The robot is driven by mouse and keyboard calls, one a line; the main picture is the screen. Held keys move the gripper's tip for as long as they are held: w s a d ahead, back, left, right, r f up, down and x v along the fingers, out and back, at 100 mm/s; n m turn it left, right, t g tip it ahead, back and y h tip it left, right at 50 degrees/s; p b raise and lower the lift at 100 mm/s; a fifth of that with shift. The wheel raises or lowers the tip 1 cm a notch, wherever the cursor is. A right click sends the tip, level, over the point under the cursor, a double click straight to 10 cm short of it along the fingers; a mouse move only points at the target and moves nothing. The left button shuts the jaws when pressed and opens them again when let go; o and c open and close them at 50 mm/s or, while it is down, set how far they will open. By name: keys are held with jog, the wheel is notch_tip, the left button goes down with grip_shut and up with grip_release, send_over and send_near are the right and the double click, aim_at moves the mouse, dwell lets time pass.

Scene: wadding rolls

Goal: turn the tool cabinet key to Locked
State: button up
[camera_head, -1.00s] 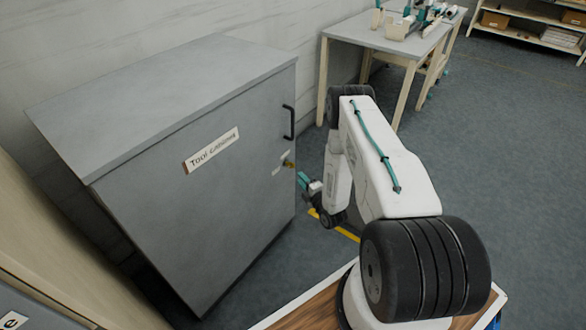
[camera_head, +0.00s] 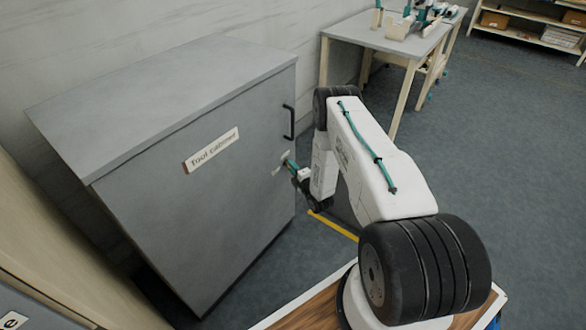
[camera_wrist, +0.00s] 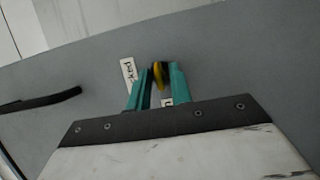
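The grey tool cabinet (camera_head: 215,230) stands at the left in the head view, its door shut and labelled "Tool cabinet" (camera_head: 211,150). The yellow key (camera_wrist: 159,75) sits at the cabinet face in the wrist view, between the teal fingers of my gripper (camera_wrist: 159,88). The fingers stand a little apart around the key; I cannot tell whether they touch it. A small white label (camera_wrist: 128,75) ending in "cked" is left of the key. Another small label (camera_wrist: 167,102) is partly hidden by the fingers. In the head view my gripper (camera_head: 289,164) is at the door's right edge and hides the key.
A dark handle (camera_head: 288,122) sticks out of the cabinet door above the lock; it also shows in the wrist view (camera_wrist: 40,101). A workbench (camera_head: 390,38) with items stands behind my arm. Open floor (camera_head: 500,150) lies to the right.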

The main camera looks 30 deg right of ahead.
grip_shut()
jog(key=m+g, duration=0.1)
jog(key=m, duration=0.2)
jog(key=shift+r+y, duration=0.15)
jog(key=shift+y, duration=0.25)
jog(key=m+g+y, duration=0.1)
jog(key=m+g, duration=0.1)
jog(key=m, duration=0.1)
jog(key=shift+d+r+m, duration=0.1)
jog(key=shift+d+m, duration=0.05)
jog(key=shift+m, duration=0.25)
jog(key=m+g+y, duration=0.1)
jog(key=m, duration=0.2)
jog(key=shift+d+y, duration=0.1)
jog(key=shift+y, duration=0.2)
jog(key=m+g+y, duration=0.1)
jog(key=m+y, duration=0.1)
jog(key=m, duration=0.1)
jog(key=shift+w, duration=0.1)
jog(key=shift+m, duration=0.4)
